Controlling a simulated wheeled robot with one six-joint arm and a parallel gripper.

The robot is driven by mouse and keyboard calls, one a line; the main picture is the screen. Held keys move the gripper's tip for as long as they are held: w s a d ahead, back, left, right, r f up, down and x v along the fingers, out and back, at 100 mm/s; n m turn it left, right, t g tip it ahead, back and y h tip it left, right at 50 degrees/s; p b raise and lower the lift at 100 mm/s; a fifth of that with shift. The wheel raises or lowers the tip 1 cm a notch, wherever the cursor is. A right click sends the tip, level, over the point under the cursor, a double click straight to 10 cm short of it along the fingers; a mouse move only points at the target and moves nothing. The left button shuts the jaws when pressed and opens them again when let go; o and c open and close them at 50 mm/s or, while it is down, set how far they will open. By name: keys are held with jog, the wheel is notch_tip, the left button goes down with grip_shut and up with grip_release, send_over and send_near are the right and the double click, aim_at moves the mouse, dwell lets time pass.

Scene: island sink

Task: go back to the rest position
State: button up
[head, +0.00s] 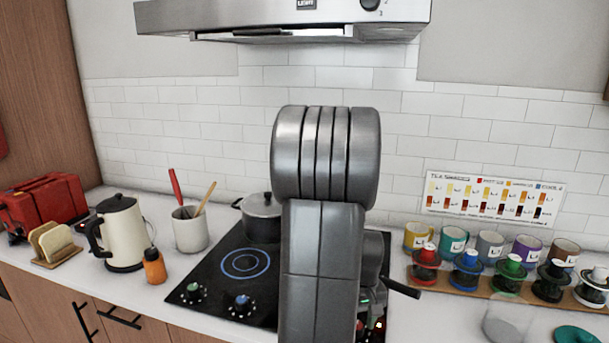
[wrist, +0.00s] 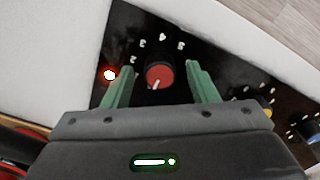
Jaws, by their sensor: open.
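My gripper (wrist: 158,69) shows in the wrist view with its two green fingers open and apart. A red stove knob (wrist: 160,77) sits in the gap between the fingertips; I cannot tell whether either finger touches it. An orange-red light (wrist: 109,75) glows left of the knob. In the head view my raised arm stands in front of the black cooktop (head: 215,270) and hides the gripper and much of the cooktop's right side.
A lidded pot (head: 262,214) stands at the cooktop's back left. A pan handle (head: 402,288) sticks out right of my arm. The kettle (head: 122,232) and utensil crock (head: 190,230) stand left, several mugs (head: 452,241) right. The range hood (head: 285,20) hangs above.

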jog(key=m, duration=0.4)
jog(key=shift+m+p, duration=0.85)
jog(key=shift+m, duration=1.55)
jog(key=shift+r, duration=0.1)
